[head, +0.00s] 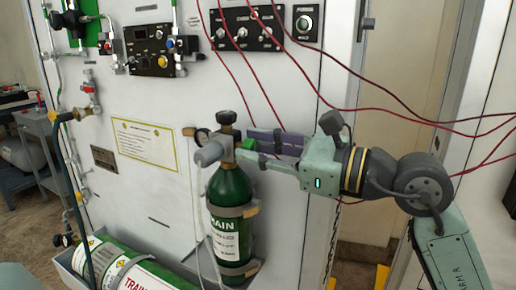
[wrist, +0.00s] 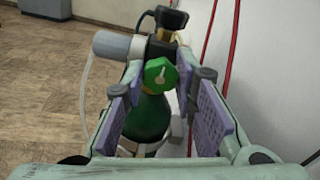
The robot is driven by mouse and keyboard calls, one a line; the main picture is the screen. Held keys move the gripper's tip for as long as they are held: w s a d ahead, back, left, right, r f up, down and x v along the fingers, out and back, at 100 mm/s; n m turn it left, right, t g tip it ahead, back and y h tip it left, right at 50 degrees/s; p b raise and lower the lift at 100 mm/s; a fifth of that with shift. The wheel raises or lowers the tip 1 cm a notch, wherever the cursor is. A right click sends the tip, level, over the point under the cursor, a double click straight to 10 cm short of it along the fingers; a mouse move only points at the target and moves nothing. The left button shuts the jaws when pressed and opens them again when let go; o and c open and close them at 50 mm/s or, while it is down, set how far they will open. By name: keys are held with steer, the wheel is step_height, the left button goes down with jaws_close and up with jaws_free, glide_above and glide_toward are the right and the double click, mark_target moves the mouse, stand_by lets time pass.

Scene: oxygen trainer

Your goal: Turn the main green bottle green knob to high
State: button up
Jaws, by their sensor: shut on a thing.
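The main green bottle (head: 230,190) stands upright against the white panel, strapped to it, with "MAIN" on its label. In the wrist view its green body (wrist: 148,118) shows below the valve. The green knob (wrist: 160,76), with a small white mark on its face, sits on the side of the valve facing my gripper. In the head view only a little of the knob (head: 249,143) shows. My gripper (wrist: 165,98) comes from the right, its purple-padded fingers on either side of the knob and shut on it. Their contact is hard to see.
A grey cylinder (head: 210,153) and a black top knob (head: 227,117) crowd the bottle's valve. A second green bottle (head: 125,268) lies in a tray at lower left. A switch panel (head: 248,28) is above.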

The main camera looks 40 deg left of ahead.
steer(key=shift+f+n+b, duration=0.15)
steer(key=shift+n+b, duration=0.15)
steer(key=shift+b, duration=0.25)
jaws_close()
steer(key=n+b, duration=1)
steer(key=n, duration=0.2)
steer(key=shift+n, duration=0.3)
steer(key=n+b, duration=0.1)
steer(key=n, duration=0.3)
steer(key=shift+n+b, duration=0.4)
steer(key=o, duration=1)
jaws_free()
